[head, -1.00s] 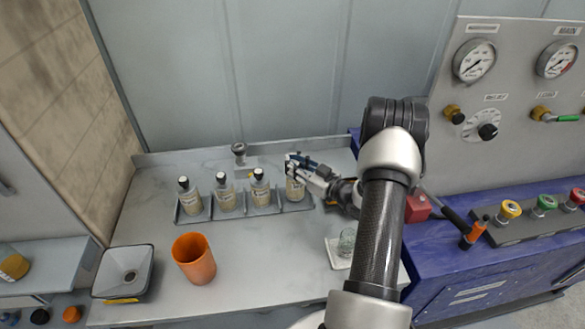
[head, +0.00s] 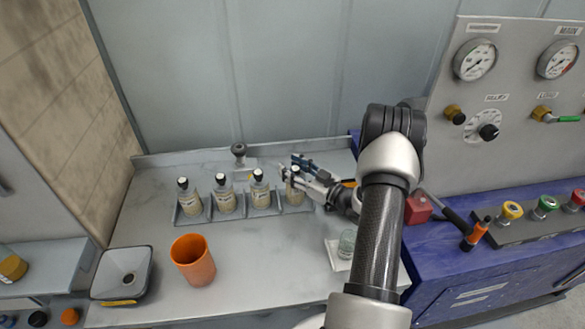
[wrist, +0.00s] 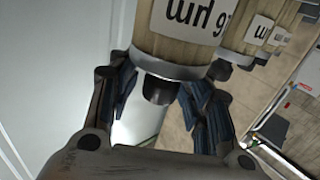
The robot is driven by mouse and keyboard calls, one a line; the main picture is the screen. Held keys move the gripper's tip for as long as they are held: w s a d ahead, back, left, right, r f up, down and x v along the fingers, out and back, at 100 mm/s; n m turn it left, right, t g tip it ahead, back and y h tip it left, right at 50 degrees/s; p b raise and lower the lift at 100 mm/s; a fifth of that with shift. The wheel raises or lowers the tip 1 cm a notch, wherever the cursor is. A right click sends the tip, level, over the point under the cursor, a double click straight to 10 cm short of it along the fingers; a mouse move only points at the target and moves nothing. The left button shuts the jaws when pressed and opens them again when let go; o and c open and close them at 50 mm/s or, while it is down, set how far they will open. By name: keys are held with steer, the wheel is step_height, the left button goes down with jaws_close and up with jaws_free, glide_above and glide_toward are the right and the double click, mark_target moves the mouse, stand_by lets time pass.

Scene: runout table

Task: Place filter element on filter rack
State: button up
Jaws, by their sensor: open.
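The filter element (head: 296,188) is a beige cylinder with a dark cap. It stands upright in the right end place of the grey filter rack (head: 243,213). My gripper (head: 289,164) is open at the cap end of this element, coming in from the right. In the wrist view, its two dark fingers (wrist: 158,88) lie apart on either side of the element's black cap, with a visible gap. The labelled body of the element (wrist: 187,38) fills the top of that view. The element's base is hidden by the rack's front edge.
Several similar elements (head: 224,196) stand in the rack to the left. An orange cup (head: 193,262) and a grey funnel tray (head: 122,275) are at the front left. A glass (head: 346,243) on a white pad stands front right. A small knobbed object (head: 239,153) stands behind the rack.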

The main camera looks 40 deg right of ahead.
steer(key=shift+r, duration=0.15)
steer(key=shift+s+d, duration=0.1)
steer(key=shift+s, duration=0.1)
steer(key=s+d+p, duration=0.1)
steer(key=s, duration=1)
steer(key=shift+s+d+p, duration=0.25)
steer(key=shift+d+p, duration=0.1)
steer(key=shift+r, duration=0.1)
